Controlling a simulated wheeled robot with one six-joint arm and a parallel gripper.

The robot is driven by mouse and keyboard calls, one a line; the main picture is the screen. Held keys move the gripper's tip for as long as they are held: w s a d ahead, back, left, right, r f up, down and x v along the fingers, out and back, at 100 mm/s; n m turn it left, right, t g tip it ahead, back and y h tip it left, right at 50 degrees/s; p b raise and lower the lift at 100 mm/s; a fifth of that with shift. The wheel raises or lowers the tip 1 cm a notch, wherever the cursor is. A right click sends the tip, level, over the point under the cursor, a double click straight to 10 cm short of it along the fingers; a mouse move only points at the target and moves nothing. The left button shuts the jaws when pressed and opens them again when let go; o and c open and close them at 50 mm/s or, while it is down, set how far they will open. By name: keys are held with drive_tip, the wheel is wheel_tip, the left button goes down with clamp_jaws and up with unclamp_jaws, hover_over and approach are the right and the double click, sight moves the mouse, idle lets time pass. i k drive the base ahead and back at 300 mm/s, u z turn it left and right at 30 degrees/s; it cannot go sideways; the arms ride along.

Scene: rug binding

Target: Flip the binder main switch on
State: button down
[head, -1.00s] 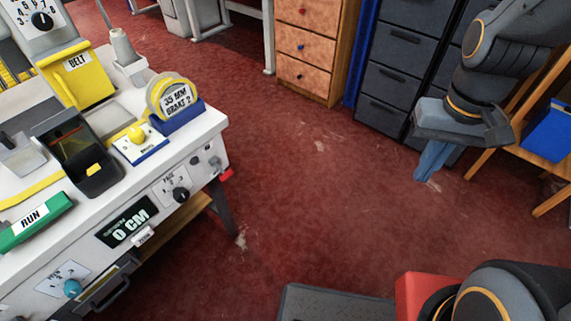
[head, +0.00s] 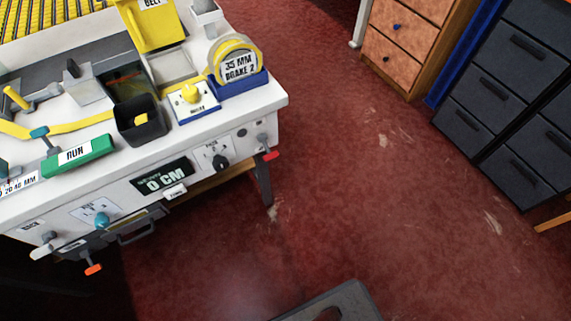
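The binder bench (head: 225,125) stands at the left in the head view, with its front panel facing me. No label reading main switch is legible, so I cannot tell which control it is. The front panel carries a black knob (head: 221,162), a teal knob (head: 102,220) and a small metal fitting with a red tip (head: 270,156) near the right corner. A yellow knob (head: 190,93) sits on a blue-edged plate on top. A green RUN block (head: 78,153) lies to its left. My gripper is out of view.
Grey drawers (head: 508,82) and a wooden drawer unit (head: 402,45) stand at the back right. The red floor (head: 350,190) between is clear.

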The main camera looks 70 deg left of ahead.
sight(262, 138)
drive_tip(key=k, duration=0.85)
drive_tip(key=u, duration=2.5)
